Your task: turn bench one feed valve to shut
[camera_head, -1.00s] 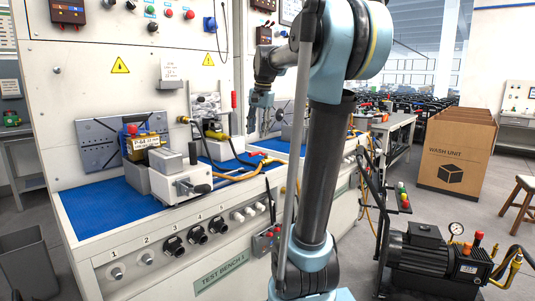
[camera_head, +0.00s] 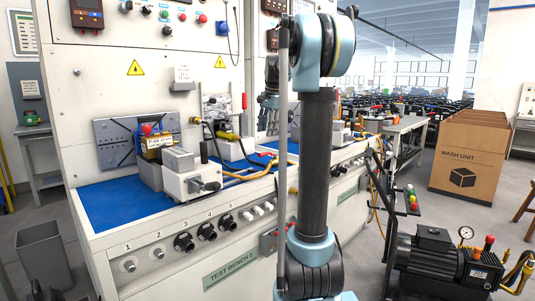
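Bench one is the near bench, with a "TEST BENCH 1" plate (camera_head: 230,270) on its front. On its blue mat stands a grey metal fitting (camera_head: 215,107) with hoses, a yellow part (camera_head: 229,136) and an upright red handle (camera_head: 244,101). I cannot tell for sure which part is the feed valve or how it is set. My gripper (camera_head: 268,116) is small in the view, to the right of the fitting and mostly hidden behind my own arm. I cannot see its fingers clearly or whether it touches anything.
A clamp block (camera_head: 190,180) with a yellow-blue unit (camera_head: 155,143) stands on the mat's left. Yellow hoses (camera_head: 250,175) run along the bench. A motor pump (camera_head: 435,262) and a "WASH UNIT" carton (camera_head: 465,170) stand at right. A grey bin (camera_head: 42,258) stands at left.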

